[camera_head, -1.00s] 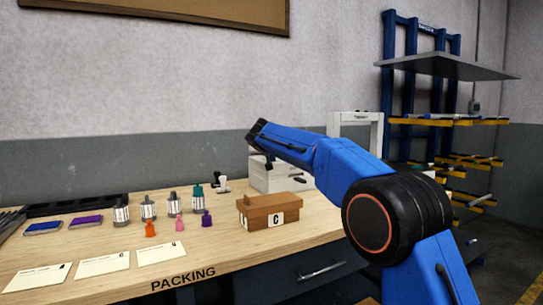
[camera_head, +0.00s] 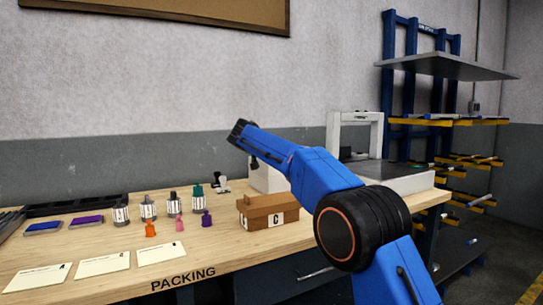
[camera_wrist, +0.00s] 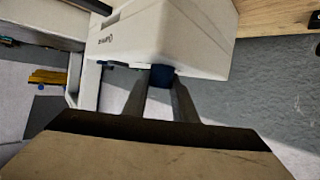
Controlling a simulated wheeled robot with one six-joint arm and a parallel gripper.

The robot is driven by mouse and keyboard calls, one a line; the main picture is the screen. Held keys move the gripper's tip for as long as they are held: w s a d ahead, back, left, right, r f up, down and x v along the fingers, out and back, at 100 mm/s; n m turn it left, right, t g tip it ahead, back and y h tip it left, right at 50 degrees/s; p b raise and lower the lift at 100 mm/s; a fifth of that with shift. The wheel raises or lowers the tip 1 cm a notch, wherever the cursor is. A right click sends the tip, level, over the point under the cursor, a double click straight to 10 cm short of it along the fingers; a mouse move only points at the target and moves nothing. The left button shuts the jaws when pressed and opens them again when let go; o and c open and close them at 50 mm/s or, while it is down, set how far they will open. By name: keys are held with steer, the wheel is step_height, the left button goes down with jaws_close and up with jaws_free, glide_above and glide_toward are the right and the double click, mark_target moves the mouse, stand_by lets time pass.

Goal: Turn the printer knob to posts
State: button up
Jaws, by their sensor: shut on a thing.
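In the wrist view a small dark blue knob (camera_wrist: 162,76) sits at the lower edge of a white printer box (camera_wrist: 180,35) with small dark lettering that I cannot read. My gripper (camera_wrist: 162,84) has its two grey fingers on either side of the knob and is shut on it. I cannot read the knob's pointer or any setting marks. In the head view part of the white box (camera_head: 265,179) shows behind my blue arm, beside the white printer frame (camera_head: 376,135). The knob and my gripper are hidden there.
A brown box marked C (camera_head: 266,212) stands on the packing bench (camera_head: 215,250) close to the white box. Several bottles, cards and pads lie to the left. A grey printer bed (camera_head: 400,172) is behind my arm, and a blue rack (camera_head: 388,60) stands at right.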

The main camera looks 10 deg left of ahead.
steer(key=o, duration=1)
steer(key=shift+f, duration=0.1)
steer(key=shift+o, duration=0.2)
steer(key=v, duration=1.7)
steer(key=shift+s, duration=0.2)
steer(key=shift+d, duration=0.15)
